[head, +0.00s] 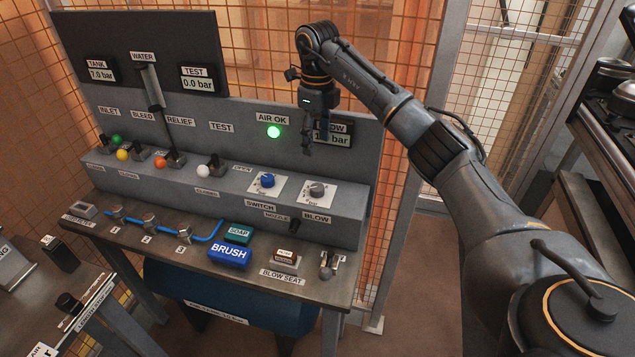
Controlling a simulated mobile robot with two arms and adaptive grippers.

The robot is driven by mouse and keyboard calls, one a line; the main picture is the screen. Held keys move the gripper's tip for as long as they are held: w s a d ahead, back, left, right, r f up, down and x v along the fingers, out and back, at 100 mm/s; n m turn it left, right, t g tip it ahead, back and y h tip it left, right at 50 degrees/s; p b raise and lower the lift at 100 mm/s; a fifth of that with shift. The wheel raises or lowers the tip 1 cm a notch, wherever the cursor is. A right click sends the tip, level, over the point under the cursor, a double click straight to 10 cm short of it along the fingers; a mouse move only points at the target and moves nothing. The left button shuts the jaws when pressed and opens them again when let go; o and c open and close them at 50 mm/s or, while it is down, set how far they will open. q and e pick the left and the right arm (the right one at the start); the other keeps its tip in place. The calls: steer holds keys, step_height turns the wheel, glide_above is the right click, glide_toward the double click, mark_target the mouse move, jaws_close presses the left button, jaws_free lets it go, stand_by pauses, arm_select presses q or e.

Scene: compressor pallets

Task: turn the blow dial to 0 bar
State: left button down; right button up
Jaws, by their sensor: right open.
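The blow dial is a grey knob (317,189) on a white plate, on the sloped front ledge of the test bench, above the BLOW label (317,218). The BLOW readout (341,139) on the back panel is partly hidden by my right gripper (316,148). Its first digit reads 1; the rest is unclear. My right gripper points down, open and empty, in front of the back panel. It is above the grey knob and apart from it. My left gripper does not show.
A blue knob (267,180) sits on a white plate just left of the grey knob. Levers with coloured balls (203,172) stand farther left. The green AIR OK lamp (273,132) is lit. A blue brush block (230,256) and a SOAP block (239,234) lie on the bench top.

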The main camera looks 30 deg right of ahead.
mark_target(317, 187)
step_height(317, 187, down, 12)
steer(key=p, duration=0.3)
steer(key=shift+f, duration=0.2)
steer(key=shift+d+f, duration=0.1)
steer(key=shift+f, duration=0.6)
steer(key=c, duration=1.1)
